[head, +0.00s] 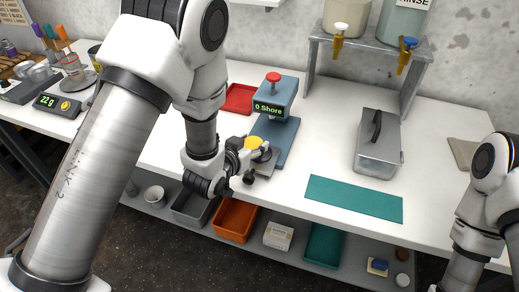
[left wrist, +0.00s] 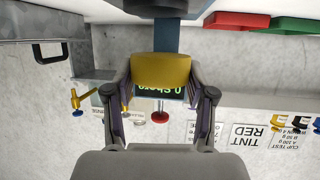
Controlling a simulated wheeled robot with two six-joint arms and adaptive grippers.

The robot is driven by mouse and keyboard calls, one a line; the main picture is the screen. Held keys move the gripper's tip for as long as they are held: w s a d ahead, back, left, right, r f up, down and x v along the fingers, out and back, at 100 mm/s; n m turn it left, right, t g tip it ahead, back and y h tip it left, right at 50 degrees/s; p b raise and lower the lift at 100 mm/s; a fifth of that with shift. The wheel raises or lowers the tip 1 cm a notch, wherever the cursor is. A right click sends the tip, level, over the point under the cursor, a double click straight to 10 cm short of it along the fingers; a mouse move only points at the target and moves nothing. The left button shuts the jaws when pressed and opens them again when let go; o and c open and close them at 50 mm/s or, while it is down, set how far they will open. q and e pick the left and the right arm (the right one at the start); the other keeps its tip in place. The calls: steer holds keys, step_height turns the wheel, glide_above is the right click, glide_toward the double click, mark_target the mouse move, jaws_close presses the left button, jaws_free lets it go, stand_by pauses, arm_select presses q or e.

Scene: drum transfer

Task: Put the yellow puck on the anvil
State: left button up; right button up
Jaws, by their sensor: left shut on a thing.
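The yellow puck (head: 253,142) is gripped between the fingertips of my left gripper (head: 250,152), near the table's front edge. In the left wrist view the puck (left wrist: 160,70) sits between both fingers. The blue-grey Shore tester (head: 275,95), with a red knob and a "0 Shore" display, stands just behind the puck. Its flat base (head: 283,140) reaches forward beside the gripper. The anvil is not clearly visible; the gripper and puck cover the front of the base. I cannot tell whether the puck touches anything below it. My right arm shows at the right edge, its gripper out of view.
A red tray (head: 239,98) lies behind left of the tester. A lidded metal box (head: 379,145) and a flat teal mat (head: 353,198) lie to the right. A metal rack (head: 368,45) with tapped containers stands behind. Bins, including an orange one (head: 235,219), sit on the lower shelf.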

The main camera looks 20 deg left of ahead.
mark_target(257, 141)
arm_select(q)
steer(key=w, duration=0.1)
steer(key=w+d, duration=0.1)
steer(key=w+p, duration=0.1)
steer(key=shift+w+d+f, duration=0.1)
steer(key=shift+d+f, duration=0.05)
steer(key=shift+f, duration=0.25)
step_height(257, 141, down, 3)
steer(key=shift+r+p, duration=0.15)
steer(key=shift+p, duration=0.2)
steer(key=shift+f, duration=0.2)
steer(key=shift+f+b, duration=0.15)
steer(key=shift+b, duration=0.15)
steer(key=o, duration=1.1)
steer(key=shift+o, duration=0.3)
